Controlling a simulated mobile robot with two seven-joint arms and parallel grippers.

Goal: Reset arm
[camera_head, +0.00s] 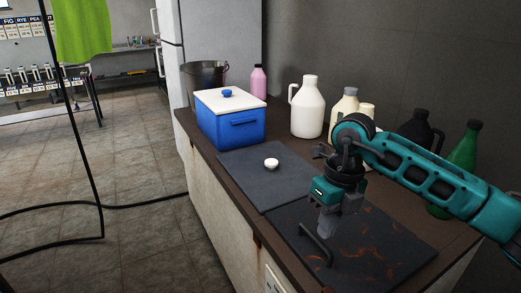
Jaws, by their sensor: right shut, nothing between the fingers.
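My right arm (425,175), teal and black, comes in from the right over the counter. My right gripper (326,232) points down above a dark slab (400,252) and is shut with nothing in it. A black bar handle (315,245) is close beside the fingertips; I cannot tell whether they touch it. My left arm and gripper are not in view.
On the brown counter (222,168) are a blue cooler (232,127) with a white lid, a grey mat (245,178) bearing a small white round object (271,163), a white jug (307,108), a pink bottle (258,82) and a green bottle (465,150). Reddish scraps lie on the slab.

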